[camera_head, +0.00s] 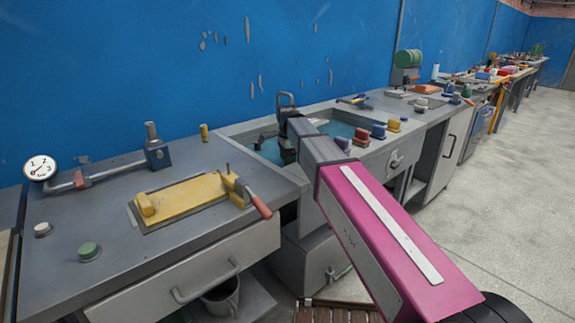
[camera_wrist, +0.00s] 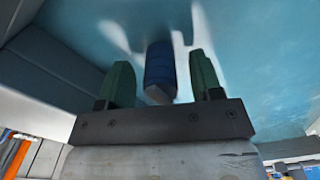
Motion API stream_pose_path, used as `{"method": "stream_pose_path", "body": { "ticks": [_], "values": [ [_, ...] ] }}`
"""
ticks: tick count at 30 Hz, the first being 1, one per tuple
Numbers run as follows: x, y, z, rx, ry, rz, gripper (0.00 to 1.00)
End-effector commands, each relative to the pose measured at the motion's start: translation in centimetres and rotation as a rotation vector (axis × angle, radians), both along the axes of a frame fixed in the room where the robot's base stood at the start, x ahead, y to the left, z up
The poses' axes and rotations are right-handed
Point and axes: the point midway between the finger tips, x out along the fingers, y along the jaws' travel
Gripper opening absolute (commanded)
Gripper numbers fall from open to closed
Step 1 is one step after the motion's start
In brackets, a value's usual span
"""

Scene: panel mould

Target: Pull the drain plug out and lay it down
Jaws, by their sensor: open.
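My gripper (camera_wrist: 161,62) has its two green fingers apart in the wrist view. A blue piece with a pale end (camera_wrist: 160,72), which looks like the drain plug, stands between the fingers with a visible gap on each side. Pale blue water surrounds it. In the head view my gripper (camera_head: 288,152) reaches down into the water-filled sink (camera_head: 235,129). My own arm hides part of the sink, and the plug cannot be made out there.
Small coloured blocks, including a red one (camera_head: 343,143) and a blue one (camera_head: 378,131), line the sink's front rim. A yellow panel (camera_head: 185,198) with a clamp lies on the left counter. The floor at right is clear.

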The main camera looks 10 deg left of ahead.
Motion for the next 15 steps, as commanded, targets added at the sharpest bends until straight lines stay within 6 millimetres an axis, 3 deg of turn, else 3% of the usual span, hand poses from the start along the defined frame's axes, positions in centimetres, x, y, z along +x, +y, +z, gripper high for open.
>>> {"method": "stream_pose_path", "body": {
  "ticks": [7, 12, 15],
  "values": [
    [0.0, 0.0, -0.02, 0.0, 0.0, 0.0, 0.56],
    [0.0, 0.0, -0.01, 0.0, 0.0, 0.0, 0.01],
    [0.0, 0.0, 0.0, 0.0, 0.0, 0.0, 0.0]
  ]
}}
